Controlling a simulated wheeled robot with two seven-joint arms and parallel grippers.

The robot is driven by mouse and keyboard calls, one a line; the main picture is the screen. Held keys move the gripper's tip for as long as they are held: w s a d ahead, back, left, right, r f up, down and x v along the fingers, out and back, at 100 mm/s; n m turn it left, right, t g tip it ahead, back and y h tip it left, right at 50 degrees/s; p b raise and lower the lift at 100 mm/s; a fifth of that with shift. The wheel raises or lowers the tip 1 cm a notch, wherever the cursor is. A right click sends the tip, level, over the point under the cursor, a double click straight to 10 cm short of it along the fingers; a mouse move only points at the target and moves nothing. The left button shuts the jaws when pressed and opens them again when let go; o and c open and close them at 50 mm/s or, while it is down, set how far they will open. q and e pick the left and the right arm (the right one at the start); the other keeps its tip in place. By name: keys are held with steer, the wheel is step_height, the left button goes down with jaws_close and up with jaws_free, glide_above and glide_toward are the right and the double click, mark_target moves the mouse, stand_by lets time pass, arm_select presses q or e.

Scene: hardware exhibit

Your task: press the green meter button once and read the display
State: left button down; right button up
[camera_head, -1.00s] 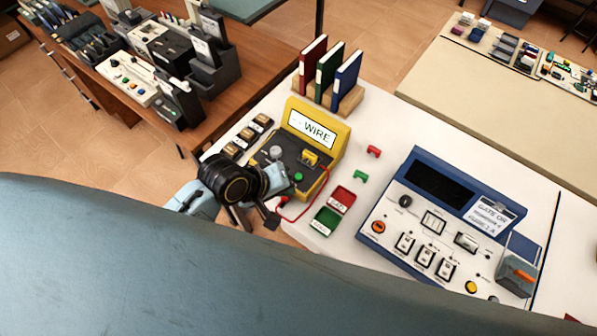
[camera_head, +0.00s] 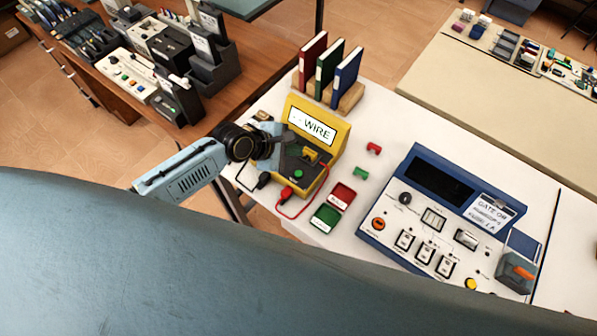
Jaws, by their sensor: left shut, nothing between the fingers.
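The yellow meter (camera_head: 333,136) stands on the white table, its tilted white display (camera_head: 312,126) reading "WIRE" after a small dash-like mark. Its green button (camera_head: 298,173) shows on the dark sloping panel, uncovered. My left gripper (camera_head: 284,141) comes in from the left and is shut and empty over the left part of the panel, below the display. It is up and left of the green button, apart from it in the picture. It hides the panel's left part; I cannot tell whether its tips touch the panel. My right gripper is not in view.
A red probe (camera_head: 286,192) and a black probe (camera_head: 263,180) lie at the meter's front. Red (camera_head: 342,194) and green (camera_head: 326,216) trays sit to its right. A blue console (camera_head: 427,178) stands farther right. Binders (camera_head: 345,79) stand behind the meter.

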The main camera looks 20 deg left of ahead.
arm_select(q)
steer(key=b, duration=0.7)
glide_above(295, 174)
step_height(295, 174, down, 8)
steer(key=shift+r, duration=0.1)
steer(key=shift+f+b, duration=0.35)
steer(key=shift+f, duration=0.1)
steer(key=shift+f, duration=0.15)
stand_by(1.2)
steer(key=shift+f, duration=0.3)
steer(key=shift+s+f, duration=0.1)
steer(key=shift+f, duration=0.4)
stand_by(0.5)
stand_by(0.3)
steer(key=shift+r+p, duration=0.9)
steer(key=shift+r, duration=0.05)
